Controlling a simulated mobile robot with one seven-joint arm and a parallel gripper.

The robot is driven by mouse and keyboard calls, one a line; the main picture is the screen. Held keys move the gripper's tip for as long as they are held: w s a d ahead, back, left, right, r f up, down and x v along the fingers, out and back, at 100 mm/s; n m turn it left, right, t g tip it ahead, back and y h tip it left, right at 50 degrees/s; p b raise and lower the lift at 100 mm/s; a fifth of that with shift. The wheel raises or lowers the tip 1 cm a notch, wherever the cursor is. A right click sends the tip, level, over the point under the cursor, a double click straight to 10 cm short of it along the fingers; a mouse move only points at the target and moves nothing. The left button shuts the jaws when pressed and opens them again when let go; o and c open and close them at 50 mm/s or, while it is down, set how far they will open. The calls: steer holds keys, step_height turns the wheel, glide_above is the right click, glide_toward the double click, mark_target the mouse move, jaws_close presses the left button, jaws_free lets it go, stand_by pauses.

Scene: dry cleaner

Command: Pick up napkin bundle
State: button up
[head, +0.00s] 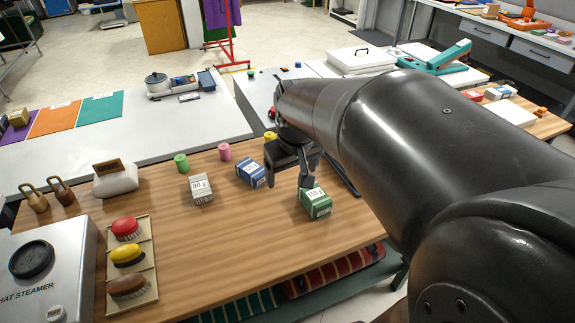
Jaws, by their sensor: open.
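My gripper (288,181) is open and points down over the wooden table (240,270). Nothing shows between its fingers. Its left finger overlaps the right side of a blue box (249,174), and its right finger overlaps the top of a green box (315,203); I cannot tell how high it is above them. No thing is clearly recognizable as a napkin bundle.
A grey-white box (201,190) stands left of the blue box. Green (181,162) and pink (225,152) spools stand behind. Brushes (128,256), brass padlocks (62,191) and a hat steamer (45,275) are at left. The front middle is clear. My arm hides the right side.

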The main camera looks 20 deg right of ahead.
steer(key=w+d+f+g, duration=0.2)
steer(key=w+d+f, duration=0.4)
steer(key=d+f, duration=0.1)
steer(key=g, duration=0.1)
glide_above(315, 193)
steer(key=shift+n+y, duration=0.3)
steer(key=f, duration=0.6)
steer(key=shift+s+d+f, duration=0.15)
steer(key=shift+s+f, duration=0.15)
steer(key=shift+f, duration=0.05)
step_height(315, 193, down, 5)
steer(key=shift+f, duration=0.2)
steer(key=shift+w+a+f, duration=0.1)
steer(key=shift+w+f, duration=0.05)
steer(key=shift+f, duration=1.25)
steer(key=shift+w+a+f, duration=0.1)
steer(key=shift+f, duration=1.25)
steer(key=c, duration=1.1)
steer(key=shift+r, duration=0.1)
steer(key=shift+c, duration=0.2)
